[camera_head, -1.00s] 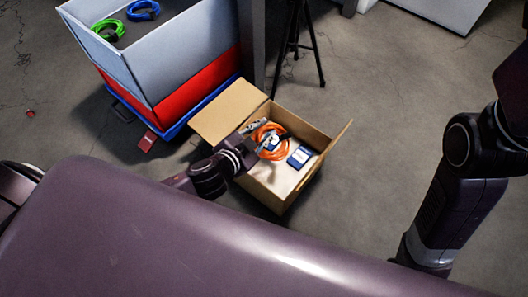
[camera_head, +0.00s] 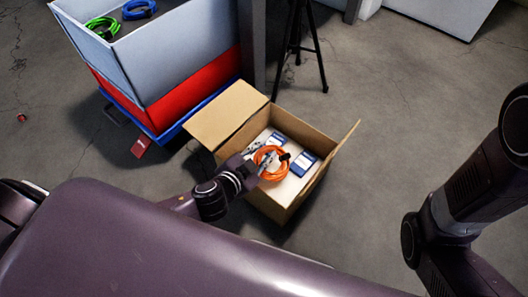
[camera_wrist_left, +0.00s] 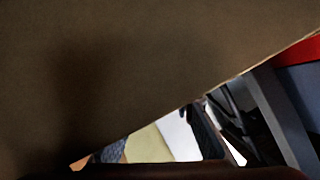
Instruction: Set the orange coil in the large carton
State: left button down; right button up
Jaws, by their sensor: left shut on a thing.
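The orange coil (camera_head: 273,175) is a looped cable within the outline of the open large carton (camera_head: 270,207) in the head view. My left gripper (camera_head: 263,157) is shut on the coil, its arm reaching over the carton's left side. I cannot tell whether the coil touches the carton floor. Two blue-and-white packs lie in the carton: one pack (camera_head: 304,164) right of the coil, another (camera_head: 277,138) behind it. In the left wrist view a brown surface, likely carton board (camera_wrist_left: 120,70), fills most of the picture and the coil cannot be made out. My right gripper is out of view.
A carton flap (camera_head: 222,112) stands open at the left. A grey bin (camera_head: 165,60) with a green coil (camera_head: 102,27) and a blue coil (camera_head: 139,9) is stacked on a red crate (camera_head: 190,95) at the back left. A tripod (camera_head: 297,45) stands behind the carton.

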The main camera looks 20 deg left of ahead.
pick_arm(q)
jog(key=shift+f, duration=0.1)
jog(key=shift+f, duration=0.35)
jog(key=shift+f+b, duration=0.1)
jog(key=shift+b, duration=0.2)
jog(key=c, duration=1.6)
grip_release()
jog(key=shift+s+f, duration=0.1)
jog(key=shift+f, duration=0.05)
